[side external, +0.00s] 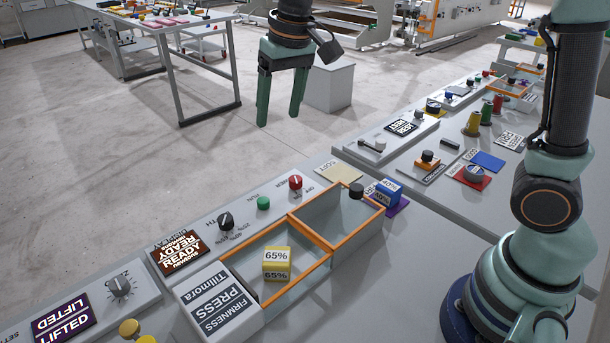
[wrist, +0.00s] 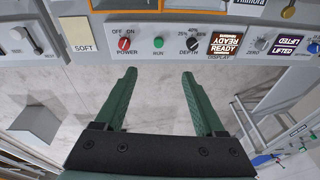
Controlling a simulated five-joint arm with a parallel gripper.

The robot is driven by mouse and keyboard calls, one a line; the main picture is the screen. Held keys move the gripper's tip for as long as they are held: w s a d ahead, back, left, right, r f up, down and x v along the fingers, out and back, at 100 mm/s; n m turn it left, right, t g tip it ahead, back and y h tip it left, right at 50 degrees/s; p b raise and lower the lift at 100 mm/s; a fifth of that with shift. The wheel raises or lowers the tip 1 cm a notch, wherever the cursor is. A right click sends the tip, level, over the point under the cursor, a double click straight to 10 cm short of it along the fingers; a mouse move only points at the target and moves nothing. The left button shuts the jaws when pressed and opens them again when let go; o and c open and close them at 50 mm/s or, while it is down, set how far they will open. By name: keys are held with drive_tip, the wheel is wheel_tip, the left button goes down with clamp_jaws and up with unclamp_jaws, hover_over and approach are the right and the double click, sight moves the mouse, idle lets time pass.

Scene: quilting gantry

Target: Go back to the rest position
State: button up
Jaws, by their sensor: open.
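My gripper (side external: 281,110) is open and empty. It hangs fingers down in the air beyond the far edge of the console, over the bare floor. In the wrist view its two green fingers (wrist: 160,78) are spread apart with nothing between them, pointing toward the console's edge panel. My arm's base stands at the right of the side external view.
An orange-rimmed tray (side external: 325,265) holds a yellow 65% cube (side external: 276,262). The panel has a red power knob (side external: 295,183), green button (side external: 263,203) and READY display (side external: 179,255). A white box (side external: 331,86) stands behind my gripper.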

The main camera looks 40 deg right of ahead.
drive_tip(key=s+d+t, duration=0.1)
drive_tip(key=s+d, duration=0.3)
drive_tip(key=s, duration=0.3)
drive_tip(key=s+d+f+t, duration=0.1)
drive_tip(key=s+d+t, duration=0.1)
drive_tip(key=s+d, duration=0.3)
drive_tip(key=s, duration=0.2)
drive_tip(key=shift+s+d+f+n, duration=0.15)
drive_tip(key=shift+s+d+n, duration=0.15)
drive_tip(key=shift+s+n, duration=0.1)
drive_tip(key=shift+c, duration=0.3)
